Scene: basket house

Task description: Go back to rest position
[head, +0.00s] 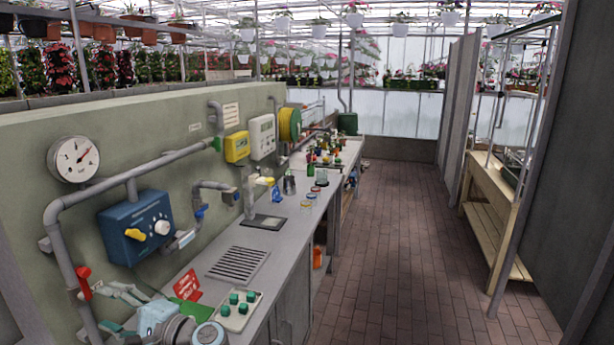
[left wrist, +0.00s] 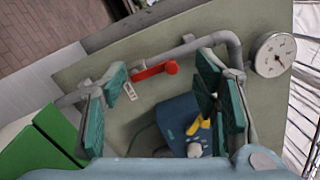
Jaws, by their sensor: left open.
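My left gripper (head: 122,309) is at the lower left of the head view, over the near end of the grey counter (head: 270,262) and beside the wall panel (head: 240,185). In the left wrist view my left gripper (left wrist: 158,100) shows its green-padded fingers wide apart with nothing held between them. Beyond the fingers are a red valve handle (left wrist: 155,71) and a blue control box (left wrist: 183,125) with a yellow knob. The box (head: 138,228) and the red handle (head: 83,283) also show in the head view. My right gripper is in neither view.
A grey pipe (head: 135,172) and a round gauge (head: 74,159) are on the panel. A red card (head: 187,285) and a plate with green buttons (head: 238,311) lie near the gripper. The brick aisle (head: 398,240) is clear; a wooden bench (head: 487,215) stands right.

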